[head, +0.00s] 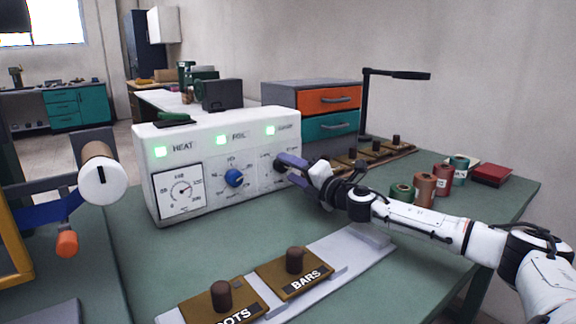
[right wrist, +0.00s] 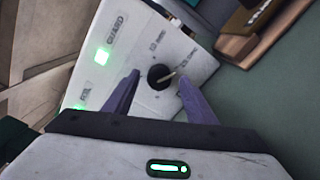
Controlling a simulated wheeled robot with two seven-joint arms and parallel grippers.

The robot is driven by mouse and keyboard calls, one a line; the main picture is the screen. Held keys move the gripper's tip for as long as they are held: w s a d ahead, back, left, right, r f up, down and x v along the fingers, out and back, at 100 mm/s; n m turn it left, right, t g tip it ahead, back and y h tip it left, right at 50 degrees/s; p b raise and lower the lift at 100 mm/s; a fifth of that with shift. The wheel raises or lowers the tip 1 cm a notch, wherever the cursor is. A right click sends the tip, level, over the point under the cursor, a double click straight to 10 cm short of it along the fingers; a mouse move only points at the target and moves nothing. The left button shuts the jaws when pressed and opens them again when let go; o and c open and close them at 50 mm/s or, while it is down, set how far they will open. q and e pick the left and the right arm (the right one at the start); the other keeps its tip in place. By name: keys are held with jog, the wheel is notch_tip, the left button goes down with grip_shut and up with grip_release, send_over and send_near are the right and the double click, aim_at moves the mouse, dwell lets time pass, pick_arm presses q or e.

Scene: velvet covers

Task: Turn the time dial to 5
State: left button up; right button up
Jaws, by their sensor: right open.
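The machine's white control box (head: 225,130) stands on the green table, with green lamps labelled HEAT, FOIL and GUARD. A black dial (right wrist: 160,77) is on its right panel, below the GUARD lamp, with small markings around it too blurred to read. Its pale pointer points right in the right wrist view. My right gripper (head: 291,164) is at this panel and partly hides the dial in the head view. In the right wrist view its purple fingers (right wrist: 159,84) are open, one on each side of the dial; contact is unclear. My left gripper is not in view.
A blue knob (head: 234,178) and a round gauge (head: 180,190) are left of the dial. Brown-handled plates marked BARS (head: 305,279) and "OTS" (head: 228,307) lie in front. Several rolls (head: 424,190) and a drawer unit (head: 309,90) stand to the right and behind.

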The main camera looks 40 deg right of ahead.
jog(key=shift+w+r, duration=0.1)
jog(key=shift+w, duration=0.65)
jog(key=c, duration=1)
jog(key=shift+c, duration=0.2)
